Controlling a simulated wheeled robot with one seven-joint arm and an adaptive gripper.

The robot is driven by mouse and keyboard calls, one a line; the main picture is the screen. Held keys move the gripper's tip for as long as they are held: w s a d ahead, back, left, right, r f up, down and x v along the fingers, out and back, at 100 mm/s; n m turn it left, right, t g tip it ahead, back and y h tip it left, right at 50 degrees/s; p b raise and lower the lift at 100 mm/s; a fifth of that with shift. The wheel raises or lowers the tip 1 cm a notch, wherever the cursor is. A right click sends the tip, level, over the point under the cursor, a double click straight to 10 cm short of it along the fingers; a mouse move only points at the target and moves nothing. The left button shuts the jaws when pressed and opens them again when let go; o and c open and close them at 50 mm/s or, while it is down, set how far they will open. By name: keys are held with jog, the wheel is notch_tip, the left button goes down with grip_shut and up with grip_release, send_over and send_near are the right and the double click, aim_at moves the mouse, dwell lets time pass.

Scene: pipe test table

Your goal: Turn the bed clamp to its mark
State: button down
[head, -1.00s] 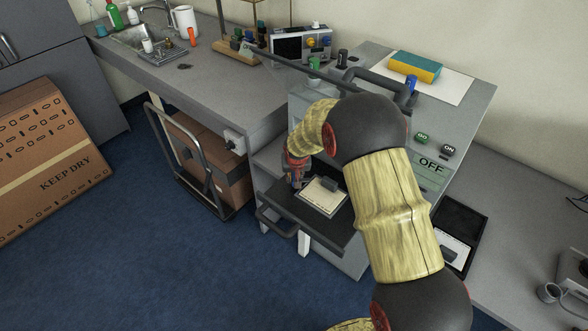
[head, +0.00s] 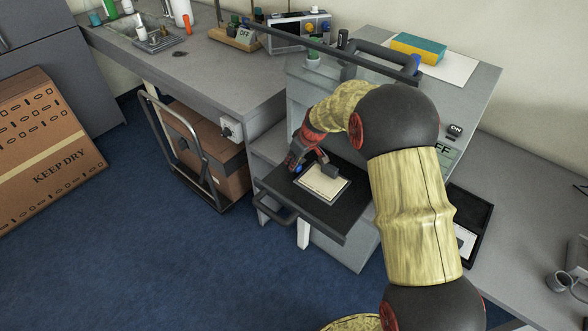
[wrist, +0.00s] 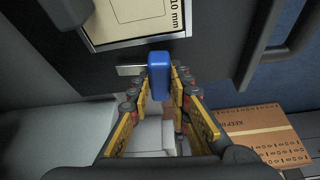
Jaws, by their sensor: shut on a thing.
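The bed clamp is a blue lever (wrist: 159,76) at the edge of the dark bed in the wrist view. A small blue part of it also shows in the head view (head: 299,169). My gripper (wrist: 160,88) is shut on the blue clamp, with a yellow-padded finger on either side of it. In the head view my gripper (head: 301,158) is at the left side of the pulled-out dark bed (head: 338,221). A pale strip (wrist: 129,70) lies just left of the clamp in the wrist view; I cannot tell whether it is the mark.
A dark handle (head: 272,208) juts from the bed's front. A hand truck with cardboard boxes (head: 205,160) stands to the left. The blue floor in front is clear.

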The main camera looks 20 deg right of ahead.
jog(key=shift+f+n+b, duration=0.15)
jog(key=shift+n+b, duration=0.45)
jog(key=shift+b, duration=0.15)
jog(key=c, duration=1.7)
grip_release()
jog(key=shift+o, duration=0.3)
jog(key=shift+y, duration=0.3)
jog(key=shift+r, duration=0.2)
jog(key=v, duration=0.7)
jog(key=shift+r, duration=0.15)
jog(key=shift+w, duration=0.1)
